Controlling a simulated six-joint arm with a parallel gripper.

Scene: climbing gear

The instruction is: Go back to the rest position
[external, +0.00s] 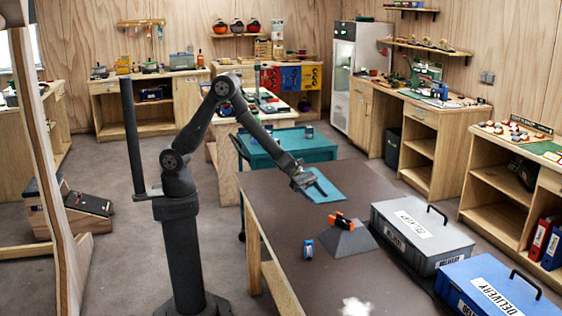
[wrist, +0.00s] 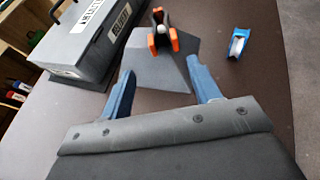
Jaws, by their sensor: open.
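My gripper (external: 314,186) is above the far part of the brown table, with its blue fingers apart and nothing between them. In the wrist view my gripper (wrist: 163,78) is also open and empty, its fingers short of the stand. An orange and black device (external: 341,220) sits upright on top of a grey sloped stand (external: 345,241); it also shows in the wrist view (wrist: 174,40). A small blue and white item (external: 308,249) stands on the table beside the stand, apart from my gripper; the wrist view shows it at the upper right (wrist: 237,44).
A grey lidded box (external: 422,235) and a blue box marked DELIVERY (external: 493,290) stand along the table's right side. A teal cart (external: 290,147) stands beyond the table (external: 262,190). A white shape (external: 356,306) is at the near edge. The table's near left is clear.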

